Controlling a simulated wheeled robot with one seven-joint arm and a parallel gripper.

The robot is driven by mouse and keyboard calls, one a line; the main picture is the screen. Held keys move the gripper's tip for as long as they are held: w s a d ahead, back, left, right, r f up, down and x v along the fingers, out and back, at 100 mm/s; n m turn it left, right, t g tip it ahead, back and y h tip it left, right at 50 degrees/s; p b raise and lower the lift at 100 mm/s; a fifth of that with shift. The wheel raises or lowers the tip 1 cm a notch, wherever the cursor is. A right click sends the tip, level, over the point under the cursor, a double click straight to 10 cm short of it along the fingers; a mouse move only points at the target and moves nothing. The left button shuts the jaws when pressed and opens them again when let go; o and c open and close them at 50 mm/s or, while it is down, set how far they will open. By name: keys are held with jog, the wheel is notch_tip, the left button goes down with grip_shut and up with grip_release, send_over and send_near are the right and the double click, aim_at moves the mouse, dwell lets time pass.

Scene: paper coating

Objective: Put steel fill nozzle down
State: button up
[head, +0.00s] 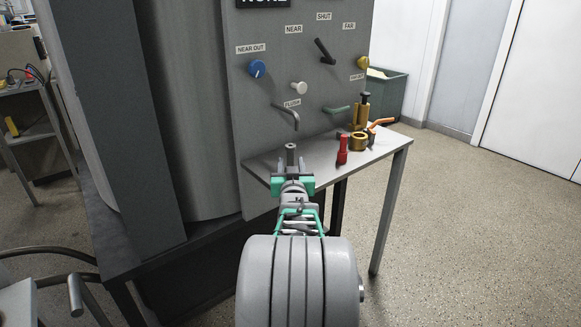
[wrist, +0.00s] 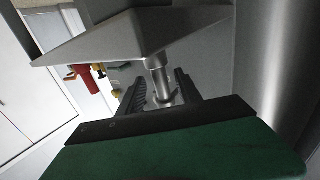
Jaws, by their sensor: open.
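The steel fill nozzle (head: 291,155) is a short grey tube at the near left end of the small grey shelf (head: 325,167). It also shows in the wrist view (wrist: 157,70), where the picture is turned over and the nozzle meets the shelf surface (wrist: 130,35). My gripper (head: 291,181) is at the nozzle with its jaws open. In the wrist view its two fingers (wrist: 161,90) stand on either side of the nozzle with some gap. The nozzle's foot is partly hidden in the head view.
A red item (head: 342,149), a brass ring (head: 358,141) and an orange-handled tool (head: 377,126) stand at the shelf's right. Behind rises a panel (head: 315,80) with knobs, levers and a bent spout (head: 291,116). A large grey cylinder (head: 185,110) stands left. Floor at right is clear.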

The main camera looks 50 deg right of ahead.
jog(key=shift+r, duration=0.25)
jog(key=p+v, duration=0.2)
jog(key=v, duration=1)
jog(key=w+a+f+n+g+y, duration=0.1)
jog(key=w+a+f+n+y, duration=0.3)
jog(key=a, duration=0.6)
jog(key=w+a+f+n+g+y, duration=0.15)
jog(key=w+a+f+y, duration=0.4)
jog(key=a, duration=0.55)
jog(key=s+a+f+n+g+y, duration=0.2)
jog(key=s+a+g, duration=0.1)
jog(key=s+a, duration=0.3)
jog(key=s+a+f+n+g+y, duration=0.2)
jog(key=s+a+g, duration=0.2)
jog(key=a, duration=0.6)
jog(key=shift+s+a, duration=0.4)
jog(key=shift+s, duration=0.7)
jog(key=shift+f, duration=0.15)
